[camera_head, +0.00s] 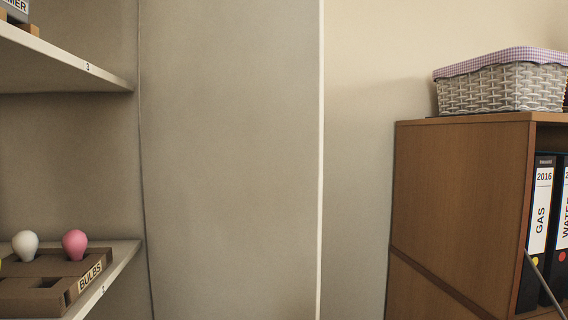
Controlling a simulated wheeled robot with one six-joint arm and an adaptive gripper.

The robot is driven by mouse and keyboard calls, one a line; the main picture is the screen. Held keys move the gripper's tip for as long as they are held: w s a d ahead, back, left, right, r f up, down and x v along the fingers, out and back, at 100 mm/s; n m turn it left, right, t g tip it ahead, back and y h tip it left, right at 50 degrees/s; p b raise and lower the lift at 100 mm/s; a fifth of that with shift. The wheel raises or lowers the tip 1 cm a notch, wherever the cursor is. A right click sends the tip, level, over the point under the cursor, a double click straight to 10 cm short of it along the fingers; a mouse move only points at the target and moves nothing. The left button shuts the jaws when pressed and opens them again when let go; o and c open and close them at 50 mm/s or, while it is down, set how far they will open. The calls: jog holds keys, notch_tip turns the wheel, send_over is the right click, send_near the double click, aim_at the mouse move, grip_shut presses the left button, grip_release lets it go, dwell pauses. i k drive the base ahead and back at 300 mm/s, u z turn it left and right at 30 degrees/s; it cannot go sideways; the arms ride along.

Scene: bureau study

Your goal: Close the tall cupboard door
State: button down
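The tall cupboard door (232,160) is a plain grey-beige panel in the middle of the head view. Its pale vertical free edge (320,160) is on the right, and its hinge side meets the cupboard at the left. The door stands open, with the cupboard's inside showing to its left. Shelf 3 (75,68) and shelf 2 (112,275) are visible there. The door's top and bottom are out of the picture, and I see no handle. My gripper is not in view.
A cardboard box labelled BULBS (45,290), with white and pink bulbs, sits on shelf 2. Right of the door is bare wall (358,170), then a brown wooden cabinet (455,200) with binders (540,215) inside and a wicker basket (500,88) on top.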

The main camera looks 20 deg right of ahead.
aim_at(232, 98)
jog(key=k, duration=0.6)
jog(key=z, duration=1.5)
jog(key=i, duration=0.7)
jog(key=u, duration=0.65)
